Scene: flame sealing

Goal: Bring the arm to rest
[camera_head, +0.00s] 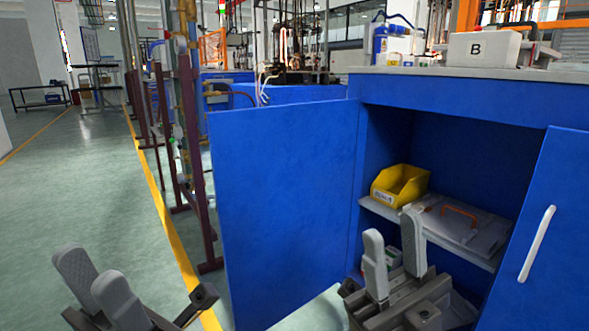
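My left gripper (89,268) is at the lower left over the green floor, with its two grey fingers apart and nothing between them. My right gripper (393,228) is in front of the opening of the blue cabinet (450,97), fingers pointing up, apart and empty. It partly hides the cabinet's lower space. The yellow bin (401,184) and a grey case (462,228) with an orange handle are on the shelf behind it. I cannot tell the exact gap between the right gripper and the shelf.
The cabinet's left door (285,210) stands open between my grippers. Its right door (545,235), with a white handle, is also open. Pipes rise behind the left door; the left floor is clear.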

